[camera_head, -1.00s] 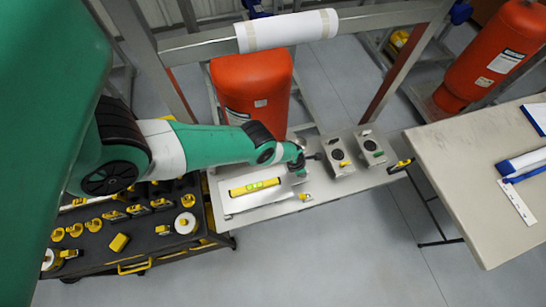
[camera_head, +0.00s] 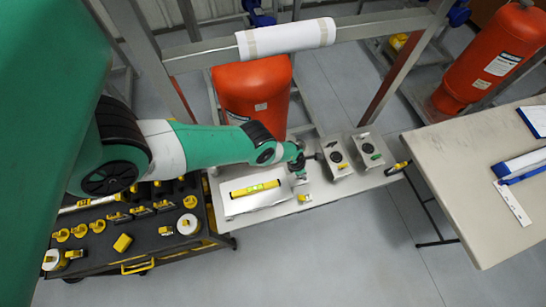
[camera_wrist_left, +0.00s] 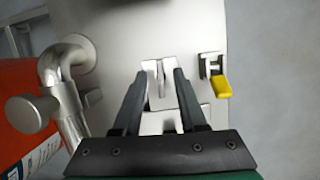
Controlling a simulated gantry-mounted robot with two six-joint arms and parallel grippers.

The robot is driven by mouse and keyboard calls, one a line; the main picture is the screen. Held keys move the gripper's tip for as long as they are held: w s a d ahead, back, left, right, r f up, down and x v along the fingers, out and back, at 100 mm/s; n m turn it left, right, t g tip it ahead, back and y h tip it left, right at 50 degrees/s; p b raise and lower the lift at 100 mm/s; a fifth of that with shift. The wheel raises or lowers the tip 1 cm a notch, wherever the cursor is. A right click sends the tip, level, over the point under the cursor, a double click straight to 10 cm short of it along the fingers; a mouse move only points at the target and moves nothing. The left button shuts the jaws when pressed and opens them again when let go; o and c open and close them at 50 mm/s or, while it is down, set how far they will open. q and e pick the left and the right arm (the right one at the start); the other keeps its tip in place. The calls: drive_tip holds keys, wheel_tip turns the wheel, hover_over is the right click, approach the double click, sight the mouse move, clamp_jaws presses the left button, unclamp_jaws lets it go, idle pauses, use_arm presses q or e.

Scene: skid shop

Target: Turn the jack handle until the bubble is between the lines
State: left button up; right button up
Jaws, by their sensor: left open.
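A yellow level with a green vial (camera_head: 255,188) lies on a pale metal plate (camera_head: 240,206) on the bench; the bubble is too small to read against its lines. My left gripper (camera_head: 299,168) is just right of the plate. In the left wrist view my left gripper (camera_wrist_left: 161,76) is open, its dark fingers either side of a small metal bracket (camera_wrist_left: 159,68); contact cannot be told. A small lever with a yellow grip (camera_wrist_left: 222,88) stands right of the fingers. I cannot tell which part is the jack handle. My right gripper is not in view.
Two grey boxes with dials (camera_head: 337,154) stand on the bench to the right. An orange tank (camera_head: 252,90) is behind. A bent metal pipe (camera_wrist_left: 66,100) stands left of the fingers. A black tool cart (camera_head: 200,250) is at lower left; a table (camera_head: 470,180) is at right.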

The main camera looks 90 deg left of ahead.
use_arm(q)
drive_tip(key=shift+r+p, duration=1.95)
drive_tip(key=shift+r, duration=0.4)
drive_tip(key=shift+f, duration=0.1)
drive_tip(key=shift+m, duration=0.7)
drive_tip(key=m+h+b, duration=0.1)
drive_tip(key=m, duration=0.2)
drive_tip(key=shift+m, duration=0.3)
drive_tip(key=shift+r+m+h+b, duration=0.3)
drive_tip(key=shift+m+h, duration=0.1)
drive_tip(key=shift+m, duration=0.2)
drive_tip(key=shift+r+m, duration=0.1)
drive_tip(key=shift+m, duration=0.2)
